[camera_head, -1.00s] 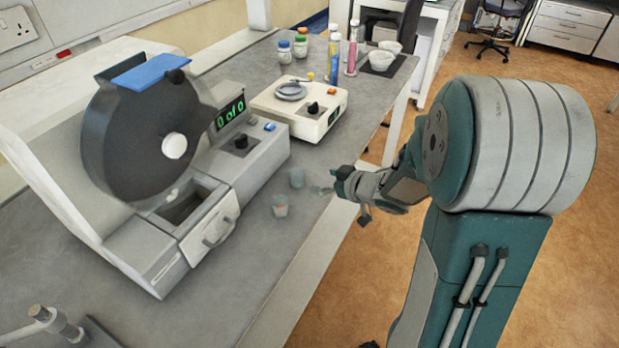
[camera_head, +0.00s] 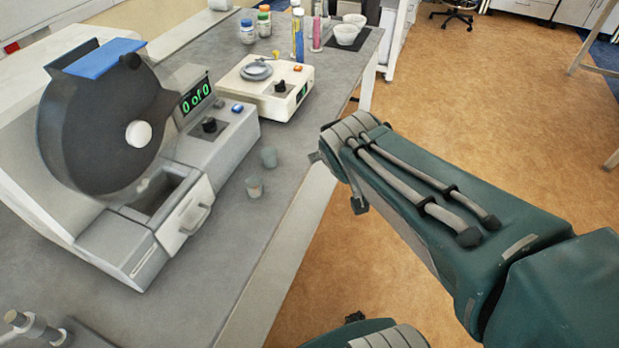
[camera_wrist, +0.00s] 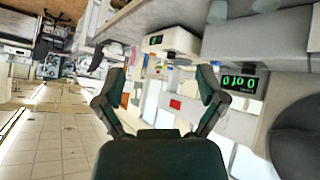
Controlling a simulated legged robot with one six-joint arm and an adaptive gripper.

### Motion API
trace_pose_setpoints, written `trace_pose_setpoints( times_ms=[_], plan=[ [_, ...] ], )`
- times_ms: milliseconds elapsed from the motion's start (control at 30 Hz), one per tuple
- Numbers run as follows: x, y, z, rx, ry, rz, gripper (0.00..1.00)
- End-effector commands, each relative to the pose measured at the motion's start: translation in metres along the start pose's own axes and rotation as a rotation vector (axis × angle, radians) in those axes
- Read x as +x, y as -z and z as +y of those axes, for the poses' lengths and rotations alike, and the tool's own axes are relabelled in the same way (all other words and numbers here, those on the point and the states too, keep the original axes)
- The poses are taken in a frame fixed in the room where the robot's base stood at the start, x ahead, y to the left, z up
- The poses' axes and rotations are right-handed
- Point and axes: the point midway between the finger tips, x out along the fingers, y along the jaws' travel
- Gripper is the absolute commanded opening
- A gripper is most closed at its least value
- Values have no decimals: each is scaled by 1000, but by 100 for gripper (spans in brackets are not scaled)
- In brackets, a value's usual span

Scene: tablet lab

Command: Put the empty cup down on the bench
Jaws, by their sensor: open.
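I cannot tell for sure which one is empty. My gripper (camera_wrist: 160,88) shows in the wrist view with its two fingers spread wide and nothing between them. In the head view my arm is off the bench's right side, and my gripper is mostly hidden behind it. Neither cup is clear in the wrist view.
A counting machine (camera_head: 200,150) with a dark disc and an open drawer stands left of the cups. A white scale (camera_head: 265,92) stands behind them. Bottles (camera_head: 247,31) and white bowls (camera_head: 346,34) stand farther back. Bench around the cups is clear.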

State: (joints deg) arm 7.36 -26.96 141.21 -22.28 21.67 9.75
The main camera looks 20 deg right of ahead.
Motion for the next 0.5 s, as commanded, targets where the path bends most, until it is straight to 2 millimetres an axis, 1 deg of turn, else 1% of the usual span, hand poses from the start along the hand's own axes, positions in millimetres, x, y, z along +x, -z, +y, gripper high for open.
trace_pose_setpoints(
  times_ms=[33,100,233,300,367,500],
  plan=[
    [-18,-10,-8,20,23,-35,90],
    [-38,-26,-20,44,67,-101,90],
    [-71,-54,-43,65,165,-202,90],
    [-83,-64,-52,66,208,-239,90],
    [-89,-69,-56,67,232,-259,90],
    [-93,-73,-60,66,248,-275,90]
  ],
)
